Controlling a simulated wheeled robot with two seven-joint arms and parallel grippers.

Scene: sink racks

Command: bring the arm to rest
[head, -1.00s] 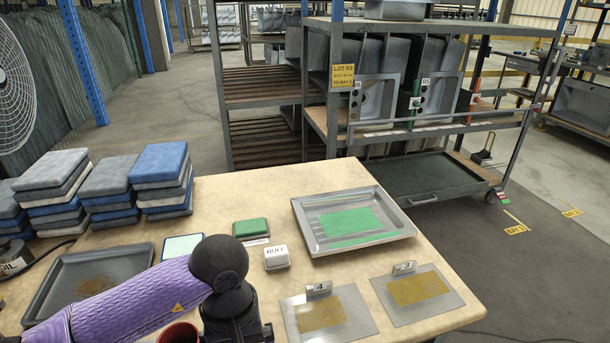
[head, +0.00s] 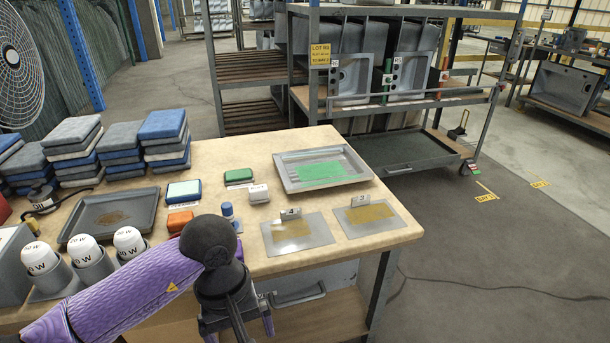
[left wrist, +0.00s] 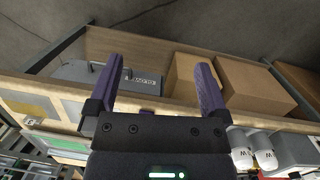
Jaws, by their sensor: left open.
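My left arm, in a purple sleeve, comes in from the lower left in the head view. Its black wrist hangs in front of the workbench's (head: 345,235) near edge, and the gripper (head: 245,325) points down, partly cut off by the bottom of the picture. In the left wrist view the two purple fingers of the left gripper (left wrist: 158,80) stand wide apart with nothing between them. Beyond the fingers are the bench's lower shelf (left wrist: 130,45), a grey case (left wrist: 110,78) and cardboard boxes (left wrist: 245,85). My right gripper is not in view.
On the bench are a grey tray with a green patch (head: 325,168), plates 4 (head: 298,234) and 3 (head: 368,215), a dark tray (head: 108,215), white-topped cups (head: 85,249) and stacked pads (head: 165,140). A sink rack (head: 400,90) stands behind. Floor at the right is open.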

